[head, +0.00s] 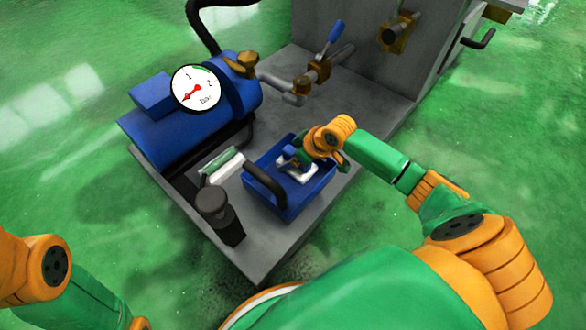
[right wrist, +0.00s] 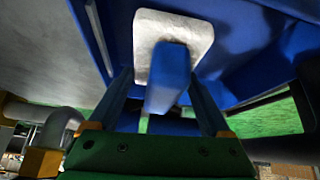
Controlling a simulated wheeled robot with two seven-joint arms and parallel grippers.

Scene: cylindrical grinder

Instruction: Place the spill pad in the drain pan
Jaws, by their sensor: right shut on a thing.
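The spill pad is a white, rounded square pad (head: 297,173) with a blue grip block on top. In the right wrist view the pad (right wrist: 150,45) and its blue block (right wrist: 168,80) show between my fingers. My right gripper (head: 294,158) is shut on the blue block. The drain pan is an open blue tray (head: 292,207) on the grey base. The pad is within the pan's outline; I cannot tell whether it touches the pan floor. The pan wall also shows in the right wrist view (right wrist: 243,40). My left gripper is outside the frames.
A black curved hose (head: 265,183) crosses the pan's left side. A blue pump with a gauge (head: 196,88) and a blue-handled valve (head: 320,68) are behind. Green floor surrounds the base.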

